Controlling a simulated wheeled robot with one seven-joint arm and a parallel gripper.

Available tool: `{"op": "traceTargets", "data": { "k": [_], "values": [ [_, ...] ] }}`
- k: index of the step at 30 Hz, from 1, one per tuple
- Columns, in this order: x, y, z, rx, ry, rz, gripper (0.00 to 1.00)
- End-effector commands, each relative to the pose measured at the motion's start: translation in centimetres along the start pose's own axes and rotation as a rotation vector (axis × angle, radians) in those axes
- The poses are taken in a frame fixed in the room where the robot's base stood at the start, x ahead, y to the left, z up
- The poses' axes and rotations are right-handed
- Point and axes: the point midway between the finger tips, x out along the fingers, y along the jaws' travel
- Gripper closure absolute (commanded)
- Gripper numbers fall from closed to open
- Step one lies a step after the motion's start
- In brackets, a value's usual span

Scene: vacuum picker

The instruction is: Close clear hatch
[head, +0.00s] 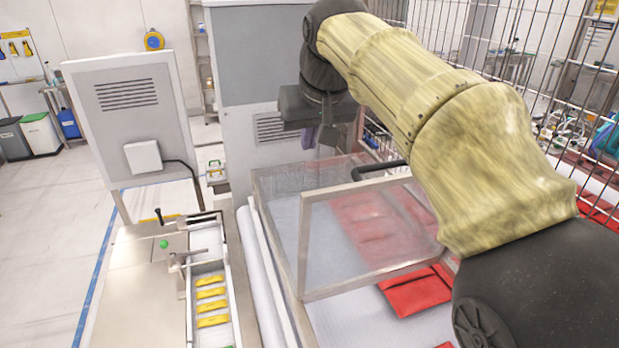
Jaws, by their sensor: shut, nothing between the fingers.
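The clear hatch (355,238) is a transparent pane in a pale metal frame. It stands upright at the near side of a clear-walled enclosure (278,192) over the white belt, and looks swung out at an angle. A dark handle bar (380,167) shows behind its top edge. My arm reaches over from the right, and my gripper (326,142) points down beyond the hatch, near the enclosure's back. It is shut and looks empty. Its fingertips are small and partly blurred against the cabinet, so I cannot tell whether it touches anything.
Red packs (415,291) lie on the white belt, some seen through the pane. A tray (212,325) with yellow packs stands left of the belt. A grey cabinet (256,80) rises behind. A wire fence (470,40) runs along the right. The left floor is open.

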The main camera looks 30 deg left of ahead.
Motion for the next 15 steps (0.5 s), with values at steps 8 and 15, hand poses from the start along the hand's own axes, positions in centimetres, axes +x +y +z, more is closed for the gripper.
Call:
{"op": "traceTargets", "data": {
  "k": [8,15],
  "values": [
    [3.6,-0.1,0.0,-0.002,-0.005,0.000,1.00],
    [7.8,-0.1,-0.1,-0.001,-0.006,0.000,1.00]
  ]
}}
